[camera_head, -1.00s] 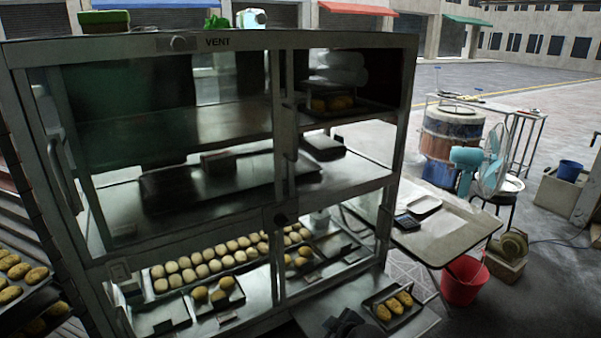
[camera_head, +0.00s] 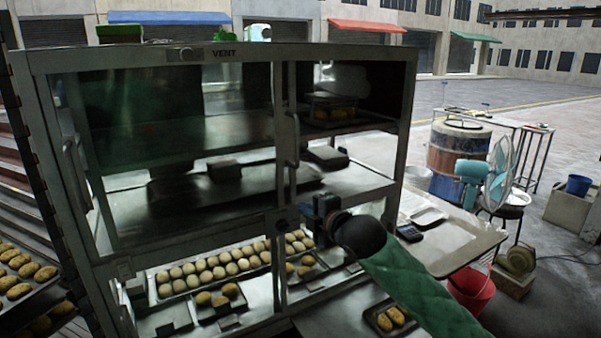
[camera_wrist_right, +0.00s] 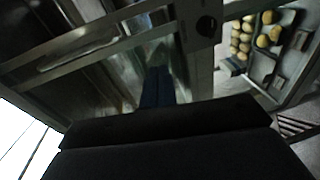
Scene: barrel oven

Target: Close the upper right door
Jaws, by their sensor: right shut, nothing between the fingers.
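The upper right door (camera_head: 290,90) is on the right half of the metal oven cabinet, with a vertical handle (camera_head: 291,140) on its left edge. I cannot tell whether it sits flush with the frame. My right gripper (camera_head: 318,212) is in front of the cabinet, below and right of this handle, near the crossbar between the upper and lower compartments. Its blue fingers (camera_wrist_right: 157,88) are shut and empty in the right wrist view, where a long handle (camera_wrist_right: 80,48) lies to their upper left. Contact with the door cannot be told. My left gripper is not in view.
A round dark knob (camera_wrist_right: 207,26) is on the crossbar, right of the fingers in the wrist view. Trays of pale buns (camera_head: 210,268) fill the lower compartment. A side table (camera_head: 455,240) and a red bucket (camera_head: 470,290) stand to the right. A bread rack (camera_head: 40,300) is at left.

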